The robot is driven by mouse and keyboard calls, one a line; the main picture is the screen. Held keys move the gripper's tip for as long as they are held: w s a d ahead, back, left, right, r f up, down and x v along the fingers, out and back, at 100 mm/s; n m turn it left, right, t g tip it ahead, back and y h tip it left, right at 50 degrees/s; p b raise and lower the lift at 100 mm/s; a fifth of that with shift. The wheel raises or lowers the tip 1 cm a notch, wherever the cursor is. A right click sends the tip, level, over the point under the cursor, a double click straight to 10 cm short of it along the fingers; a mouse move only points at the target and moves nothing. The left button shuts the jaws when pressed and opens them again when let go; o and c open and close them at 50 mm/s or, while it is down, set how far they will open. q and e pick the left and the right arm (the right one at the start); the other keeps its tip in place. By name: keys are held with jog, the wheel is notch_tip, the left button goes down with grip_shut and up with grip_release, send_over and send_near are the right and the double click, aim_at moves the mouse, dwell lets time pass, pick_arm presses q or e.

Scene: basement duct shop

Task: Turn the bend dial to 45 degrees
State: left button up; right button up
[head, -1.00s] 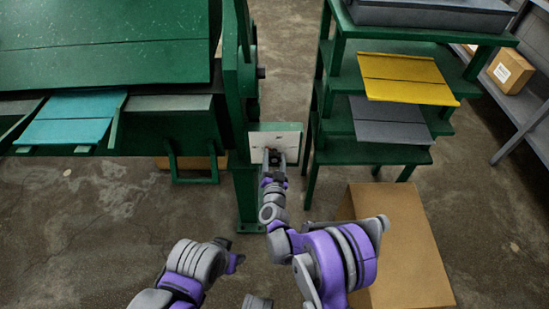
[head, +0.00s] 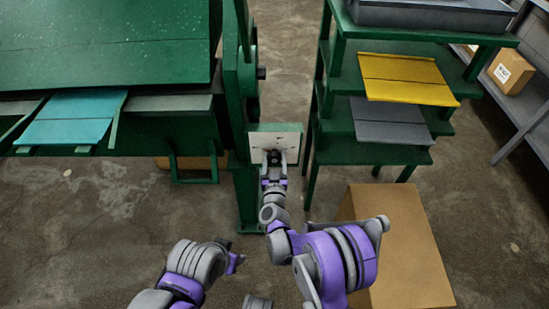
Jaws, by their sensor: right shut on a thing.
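The bend dial's pale panel (head: 287,141) sits in a green frame on the side of the green machine, near the middle of the head view. My right gripper (head: 274,157) is at this panel, its two fingers around a small dark knob, the bend dial (head: 273,154). The gripper is shut on the dial and hides most of it. The dial's pointer and any degree marks are too small to read. My left arm is at the bottom; its gripper (head: 236,263) shows only in part, away from the panel, and its fingers are unclear.
The green machine (head: 110,45) with a teal sheet (head: 65,118) fills the left. A green shelf rack (head: 375,155) holds a yellow sheet (head: 408,78) and a grey sheet (head: 389,122). A cardboard box (head: 405,240) stands close to my right arm.

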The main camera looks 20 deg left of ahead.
jog(key=o, duration=1.3)
jog(key=shift+o, duration=0.2)
jog(key=p+v, duration=0.1)
jog(key=v, duration=0.9)
jog(key=shift+s, duration=0.4)
jog(key=shift+d+r, duration=0.1)
